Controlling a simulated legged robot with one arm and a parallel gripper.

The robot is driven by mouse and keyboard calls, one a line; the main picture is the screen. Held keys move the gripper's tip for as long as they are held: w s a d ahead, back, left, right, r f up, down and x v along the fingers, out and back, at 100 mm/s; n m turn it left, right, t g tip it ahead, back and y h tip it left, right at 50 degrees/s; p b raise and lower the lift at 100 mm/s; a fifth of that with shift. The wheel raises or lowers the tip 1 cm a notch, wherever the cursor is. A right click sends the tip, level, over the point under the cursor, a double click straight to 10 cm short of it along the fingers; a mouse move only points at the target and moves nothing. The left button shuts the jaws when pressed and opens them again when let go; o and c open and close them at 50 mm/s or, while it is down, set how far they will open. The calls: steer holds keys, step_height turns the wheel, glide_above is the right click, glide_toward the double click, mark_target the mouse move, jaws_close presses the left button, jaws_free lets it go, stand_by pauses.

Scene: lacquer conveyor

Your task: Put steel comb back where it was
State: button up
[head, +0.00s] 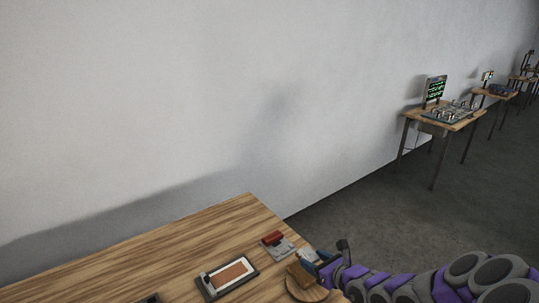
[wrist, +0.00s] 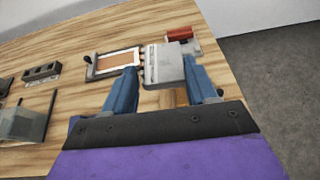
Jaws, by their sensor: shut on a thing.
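The steel comb (wrist: 165,62) is a flat light-grey plate with small marks and short teeth along its left edge. In the wrist view it sits between the two blue fingers of my gripper (wrist: 163,74), which is shut on it. In the head view my gripper (head: 322,266) is at the table's right end, above a round wooden base (head: 308,293). A pale piece there is partly covered by the fingers. I cannot tell whether the comb touches anything below it.
A framed tray with a brown panel (head: 230,273) lies left of my gripper, and a red-topped grey device (head: 273,240) stands behind it. A grey block with holes (wrist: 42,72) and a clear box (wrist: 20,122) are farther left. The wooden table's (head: 180,238) back is bare.

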mark_target(314, 256)
step_height(314, 256, up, 17)
steer(key=w+m+t+h, duration=0.1)
steer(key=w+m+h, duration=0.1)
steer(key=m+h, duration=0.1)
steer(key=shift+w+f, duration=0.2)
steer(key=shift+w, duration=0.1)
steer(key=shift+d, duration=0.15)
